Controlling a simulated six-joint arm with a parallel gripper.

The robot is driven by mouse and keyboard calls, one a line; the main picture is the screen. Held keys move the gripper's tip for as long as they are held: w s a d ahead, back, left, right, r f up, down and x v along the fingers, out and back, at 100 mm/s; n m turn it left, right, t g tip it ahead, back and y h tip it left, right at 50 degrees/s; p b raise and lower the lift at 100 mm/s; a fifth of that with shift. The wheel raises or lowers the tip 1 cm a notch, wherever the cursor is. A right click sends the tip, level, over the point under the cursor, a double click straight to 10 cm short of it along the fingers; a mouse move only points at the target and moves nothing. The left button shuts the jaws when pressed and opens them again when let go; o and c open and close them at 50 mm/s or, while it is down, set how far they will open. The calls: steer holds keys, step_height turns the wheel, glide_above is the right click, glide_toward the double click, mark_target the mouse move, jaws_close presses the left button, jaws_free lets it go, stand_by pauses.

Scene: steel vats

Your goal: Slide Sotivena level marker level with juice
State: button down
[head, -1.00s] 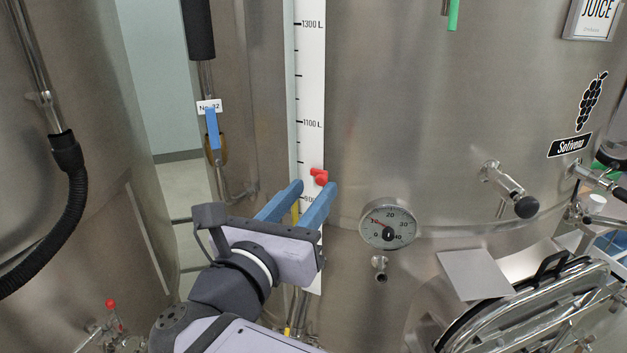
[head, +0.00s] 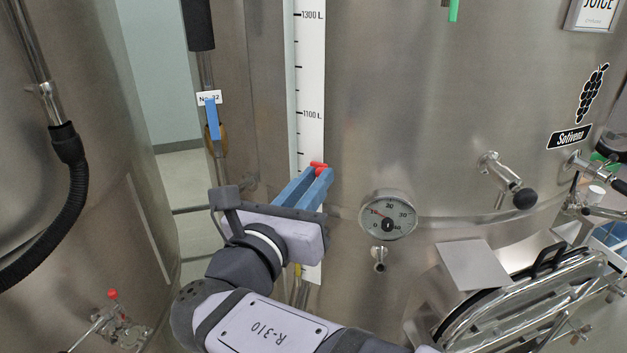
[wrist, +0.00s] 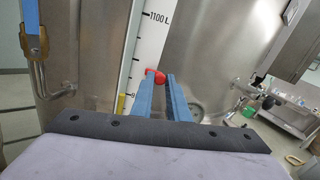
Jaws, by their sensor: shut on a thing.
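The red level marker (head: 319,165) sits on the white scale strip (head: 311,75) of the Sotivena vat, a little below the 1100 L mark. My gripper (head: 317,172) is shut on the marker, its blue fingers on either side of it. In the wrist view the marker (wrist: 156,76) shows between the fingertips (wrist: 159,80). A yellow column, seemingly the juice in the sight tube (wrist: 121,102), shows left of the scale there. Its top is lower than the marker, near a partly hidden label starting with 9. My fingers hide the nearby part of the scale.
A round dial gauge (head: 388,215) and a small tap (head: 379,256) are right of the scale. A sampling valve (head: 508,180) juts out further right. A hatch (head: 530,300) is at lower right. A blue-handled valve (head: 212,118) is at left.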

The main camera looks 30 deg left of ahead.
step_height(320, 180, down, 6)
steer(key=b, duration=0.3)
steer(key=shift+r+b, duration=0.15)
steer(key=shift+b, duration=0.2)
steer(key=c, duration=1.7)
jaws_free()
steer(key=shift+s, duration=0.15)
steer(key=shift+s+d+b, duration=0.2)
steer(key=shift+s+b, duration=1.1)
steer(key=shift+s, duration=2.25)
